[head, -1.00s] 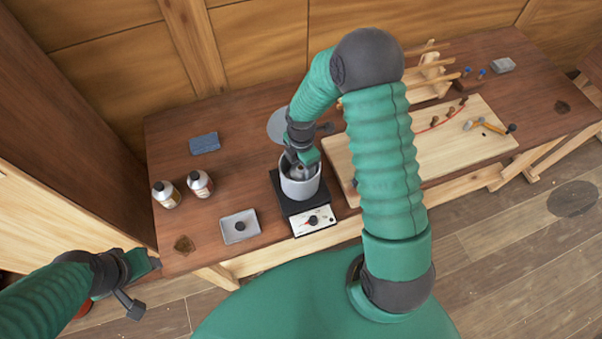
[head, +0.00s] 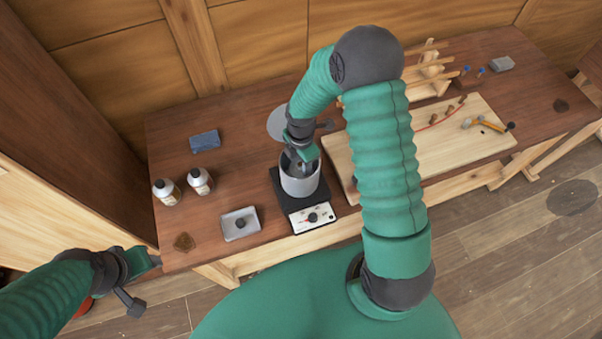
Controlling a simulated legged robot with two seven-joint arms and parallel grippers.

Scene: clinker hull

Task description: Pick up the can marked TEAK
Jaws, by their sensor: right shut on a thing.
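Two small cans with white caps stand side by side at the left of the bench, a left can (head: 166,193) and a right can (head: 200,181). Their labels are too small to read, so I cannot tell which is marked TEAK. My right gripper (head: 303,163) points down into the mouth of a grey pot (head: 299,183), well to the right of the cans. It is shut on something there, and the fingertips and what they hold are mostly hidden. My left gripper (head: 138,283) is low at the left, off the bench's front edge and apart from the cans; its jaws are unclear.
The pot is at a black hotplate with a white dial panel (head: 312,217). A grey tray (head: 254,232) and a blue block (head: 205,141) are near the cans. A pale board (head: 440,155) with small tools lies right. Bare bench surrounds the cans.

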